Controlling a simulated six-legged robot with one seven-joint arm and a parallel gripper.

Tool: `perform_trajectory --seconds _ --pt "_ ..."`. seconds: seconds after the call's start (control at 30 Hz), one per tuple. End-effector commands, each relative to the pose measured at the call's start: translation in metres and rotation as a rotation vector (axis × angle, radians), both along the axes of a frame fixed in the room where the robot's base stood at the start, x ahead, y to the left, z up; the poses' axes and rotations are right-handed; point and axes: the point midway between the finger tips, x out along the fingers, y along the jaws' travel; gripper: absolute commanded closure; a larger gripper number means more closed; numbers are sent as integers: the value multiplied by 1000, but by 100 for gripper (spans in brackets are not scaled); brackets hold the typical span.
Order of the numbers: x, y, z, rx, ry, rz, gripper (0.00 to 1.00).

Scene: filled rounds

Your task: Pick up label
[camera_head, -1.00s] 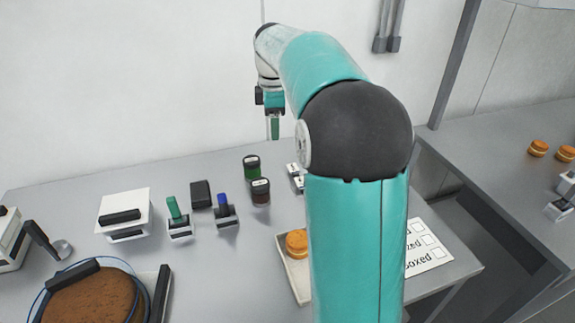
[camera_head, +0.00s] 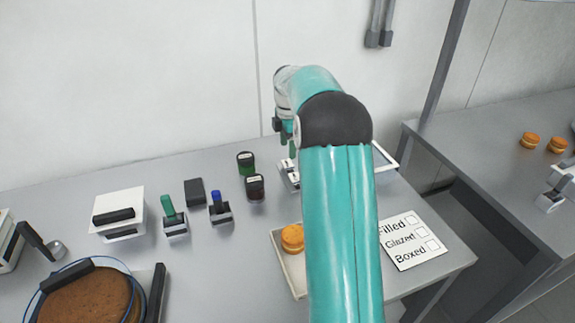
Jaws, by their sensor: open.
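My gripper (camera_head: 287,148) is at the end of my teal arm, above the back of the table, its green fingers pointing down. It is open and looks empty. Just below it in the picture are small white pieces with dark marks (camera_head: 289,173), perhaps labels, partly hidden by my arm; I cannot tell whether the fingers touch them. A white card (camera_head: 403,258) reading "Filled", "Glazed", "Boxed" with tick boxes lies flat at the table's right end, right of my arm.
Green (camera_head: 246,166) and brown (camera_head: 256,190) jars stand left of my gripper. Green-handled (camera_head: 172,222) and blue-handled (camera_head: 218,212) stamps stand farther left. A filled round (camera_head: 292,237) sits on a tray (camera_head: 297,281). A white-edged frame (camera_head: 388,167) lies right of my arm.

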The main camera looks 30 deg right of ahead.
Motion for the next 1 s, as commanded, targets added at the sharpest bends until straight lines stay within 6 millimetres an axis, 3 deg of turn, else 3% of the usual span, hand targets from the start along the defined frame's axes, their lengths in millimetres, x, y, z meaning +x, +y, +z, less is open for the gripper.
perform_trajectory --seconds 0.4,0.93,1.0 --pt "-1 3 -50 -1 0 0 44" --pt "-1 3 -54 0 -1 -1 44" --pt "-1 3 -54 -1 -1 -1 57"
